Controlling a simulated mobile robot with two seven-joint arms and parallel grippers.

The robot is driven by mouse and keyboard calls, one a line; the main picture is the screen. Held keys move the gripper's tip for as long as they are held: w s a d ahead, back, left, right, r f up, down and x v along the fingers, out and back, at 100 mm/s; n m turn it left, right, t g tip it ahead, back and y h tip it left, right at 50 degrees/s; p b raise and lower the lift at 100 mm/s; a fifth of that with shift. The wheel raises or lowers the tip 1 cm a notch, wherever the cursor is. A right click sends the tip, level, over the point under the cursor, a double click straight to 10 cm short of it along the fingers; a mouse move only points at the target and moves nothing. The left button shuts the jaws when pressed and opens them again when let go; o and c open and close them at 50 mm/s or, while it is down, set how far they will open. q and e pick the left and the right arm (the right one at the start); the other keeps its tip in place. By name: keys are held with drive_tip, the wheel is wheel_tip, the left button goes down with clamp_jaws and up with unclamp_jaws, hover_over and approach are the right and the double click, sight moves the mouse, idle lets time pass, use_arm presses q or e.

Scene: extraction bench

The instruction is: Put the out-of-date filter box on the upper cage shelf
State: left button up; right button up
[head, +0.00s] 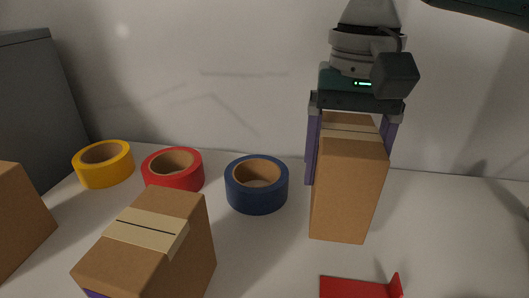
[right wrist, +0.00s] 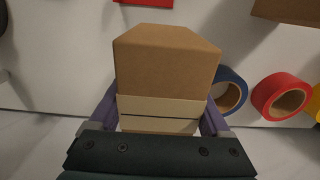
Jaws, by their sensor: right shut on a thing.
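My right gripper (head: 349,158) is shut on a tall brown cardboard box (head: 347,195) with a pale tape band and a dark line across its top. The purple fingers lie on either side of the box, which hangs upright below the wrist. The held box also shows in the right wrist view (right wrist: 167,65), between the fingers. I cannot tell whether its base touches the white bench. A similar box (head: 196,245) with a pale dark-lined band stands at the front left. No date can be read on either. The cage shelf and my left gripper are not in view.
Yellow (head: 104,164), red (head: 173,169) and blue (head: 256,184) tape rolls stand along the back, left of the held box. Another brown box (head: 20,220) is at the left edge. A red piece with an upright lip (head: 358,288) lies in front.

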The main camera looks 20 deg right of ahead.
drive_tip(key=shift+f, duration=1.9)
drive_tip(key=o, duration=1.4)
drive_tip(key=shift+f, duration=0.15)
